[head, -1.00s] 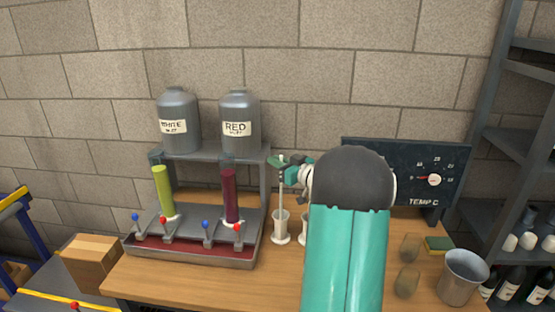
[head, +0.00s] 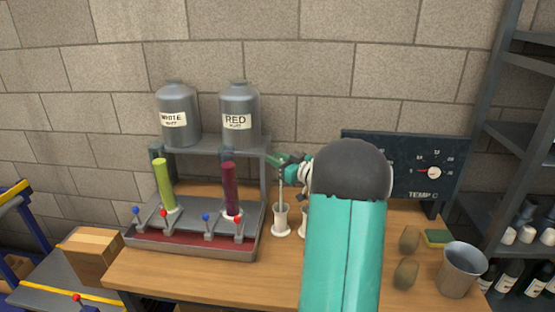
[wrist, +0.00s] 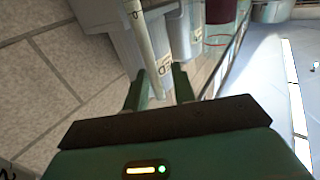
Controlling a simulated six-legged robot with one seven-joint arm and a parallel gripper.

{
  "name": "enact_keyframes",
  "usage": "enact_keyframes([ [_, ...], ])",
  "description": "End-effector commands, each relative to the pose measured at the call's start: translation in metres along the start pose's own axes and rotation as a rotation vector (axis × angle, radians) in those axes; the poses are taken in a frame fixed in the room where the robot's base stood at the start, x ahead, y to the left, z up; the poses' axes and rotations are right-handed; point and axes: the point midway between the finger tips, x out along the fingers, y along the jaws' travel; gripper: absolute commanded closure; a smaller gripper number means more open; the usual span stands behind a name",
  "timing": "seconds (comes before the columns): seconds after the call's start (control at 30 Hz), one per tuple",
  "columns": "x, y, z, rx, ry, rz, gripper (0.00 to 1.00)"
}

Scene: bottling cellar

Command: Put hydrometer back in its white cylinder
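My gripper (head: 279,160) is shut on the hydrometer (head: 281,188), a thin pale rod. In the head view it hangs about upright below the fingers. Its lower end meets the mouth of a white cylinder (head: 281,222) on the table; how far it reaches inside I cannot tell. In the wrist view the hydrometer (wrist: 148,42) runs from the top edge down between the two green fingers (wrist: 160,75). A second white cylinder (head: 303,224) stands just to the right, mostly hidden by my arm.
A filler stand (head: 195,250) with white and red tanks (head: 238,112) is close on the left. A dark temperature panel (head: 410,165) stands behind on the right. Two brown lumps (head: 406,273), a sponge (head: 437,237) and a metal bucket (head: 461,270) are at the right.

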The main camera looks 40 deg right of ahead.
Motion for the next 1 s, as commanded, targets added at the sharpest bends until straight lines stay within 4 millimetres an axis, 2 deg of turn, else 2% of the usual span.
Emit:
enact_keyframes([
  [0.03,-0.002,-0.001,0.013,0.023,-0.018,0.003,0.66],
  [0.33,-0.003,-0.001,0.013,0.024,-0.02,0.004,0.66],
  [0.47,-0.013,0.0,0.013,0.023,-0.02,0.006,0.66],
  [0.57,-0.029,0.0,0.012,0.022,-0.019,0.007,0.66],
  [0.9,-0.104,0.001,0.006,0.013,-0.011,0.007,0.66],
  [1.0,-0.121,0.0,0.004,0.009,-0.008,0.006,0.66],
])
